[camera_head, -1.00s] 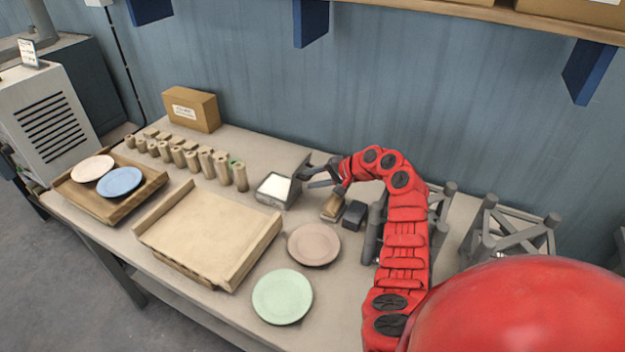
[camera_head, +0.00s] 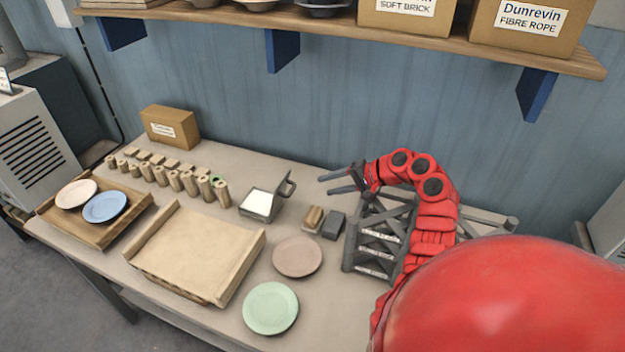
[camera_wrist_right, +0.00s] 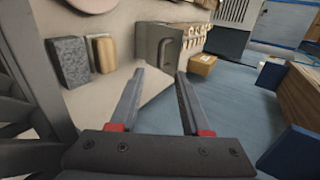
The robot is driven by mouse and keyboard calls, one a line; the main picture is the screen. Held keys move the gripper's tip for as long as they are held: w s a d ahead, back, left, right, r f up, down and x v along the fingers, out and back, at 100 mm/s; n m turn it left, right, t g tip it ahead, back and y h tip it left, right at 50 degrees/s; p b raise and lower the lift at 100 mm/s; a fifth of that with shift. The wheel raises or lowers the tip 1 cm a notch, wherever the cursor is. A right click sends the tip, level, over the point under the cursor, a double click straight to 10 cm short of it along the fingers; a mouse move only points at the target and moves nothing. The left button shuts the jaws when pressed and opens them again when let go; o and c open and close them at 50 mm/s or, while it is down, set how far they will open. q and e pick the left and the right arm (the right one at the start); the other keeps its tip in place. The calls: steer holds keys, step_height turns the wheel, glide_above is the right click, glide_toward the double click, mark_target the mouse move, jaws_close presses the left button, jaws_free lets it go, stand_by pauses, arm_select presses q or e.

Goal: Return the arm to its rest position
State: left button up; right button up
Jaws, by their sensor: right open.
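My right gripper (camera_head: 343,178) is open and empty in the head view, above the back of the table. It points left, to the right of the small grey box with the raised lid. Its two fingers also show apart in the right wrist view (camera_wrist_right: 160,88), with nothing between them. The red right arm (camera_head: 435,205) arches over the grey metal rack (camera_head: 352,245). My left gripper is not in view.
A shelf (camera_head: 400,38) with boxes hangs above. On the table are a grey box (camera_head: 262,204), a green plate (camera_head: 270,308), a pinkish plate (camera_head: 297,257), a wooden tray (camera_head: 195,250), several wooden cylinders (camera_head: 175,180), and another tray (camera_head: 110,228) holding two plates.

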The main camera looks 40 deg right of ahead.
steer(key=shift+v, duration=1.1)
